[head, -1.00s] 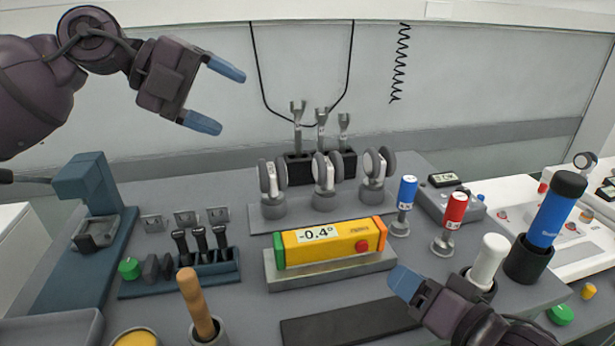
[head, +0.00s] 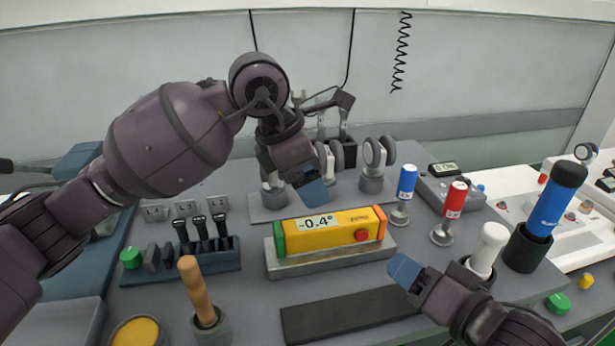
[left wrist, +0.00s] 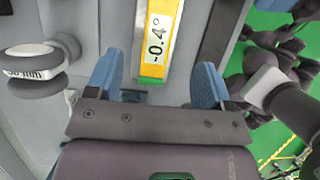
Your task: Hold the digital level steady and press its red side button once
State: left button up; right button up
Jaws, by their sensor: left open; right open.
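The digital level (head: 345,232) is a yellow bar with green and orange ends and a display reading -0.4°. It lies on a grey stand (head: 330,262) on the worktop. Its red side button (head: 361,236) faces me near the right end. My left gripper (head: 318,140) is open above and behind the level's left part; one blue fingertip shows clearly. In the left wrist view the level (left wrist: 158,42) lies beyond and between the open blue fingers (left wrist: 155,80), not held. My right gripper (head: 405,272) is low, in front and right of the level; its blue fingertip is near the stand.
Behind the level stand round-headed tools (head: 375,165). To the right are a blue cylinder (head: 407,185), a red one (head: 454,200) and a white-handled tool (head: 489,250). A wooden handle (head: 196,285) rises front left. A dark mat (head: 350,315) lies in front, clear.

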aim_at(330, 220)
pick_arm(q)
jog(key=x, duration=1)
jog(key=shift+d+f, duration=0.15)
jog(key=shift+f, duration=0.25)
jog(key=c, duration=1.2)
jog(key=shift+o, duration=0.2)
pick_arm(e)
grip_shut()
dwell(0.4)
